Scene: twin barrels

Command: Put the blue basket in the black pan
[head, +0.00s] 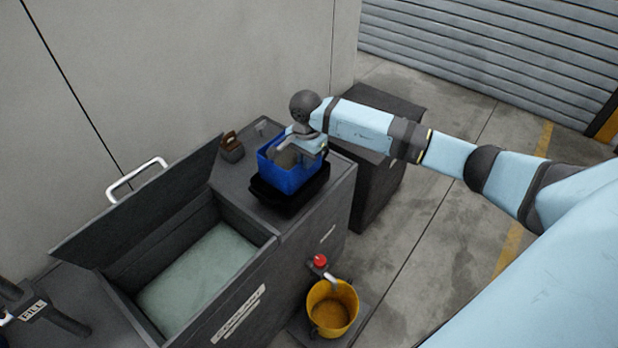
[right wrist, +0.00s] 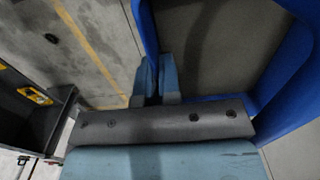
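The blue basket (head: 283,177) is at the black pan (head: 280,203) on the dark counter, in the middle of the head view. The pan's dark rim shows below and to the right of the basket. I cannot tell whether the basket rests in the pan or hangs just above it. My right gripper (head: 309,146) is at the basket's right rim. In the right wrist view its two fingers (right wrist: 156,82) are close together with the basket's blue wall (right wrist: 146,30) between them. The basket's inside looks grey-brown. My left gripper is not in view.
An open dark bin (head: 255,262) with a pale inside and raised lid stands left of the pan. A small brown-handled object (head: 231,148) sits behind it. A yellow bucket (head: 332,308) stands below, under a red knob (head: 320,261). A dark cabinet (head: 375,185) stands behind.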

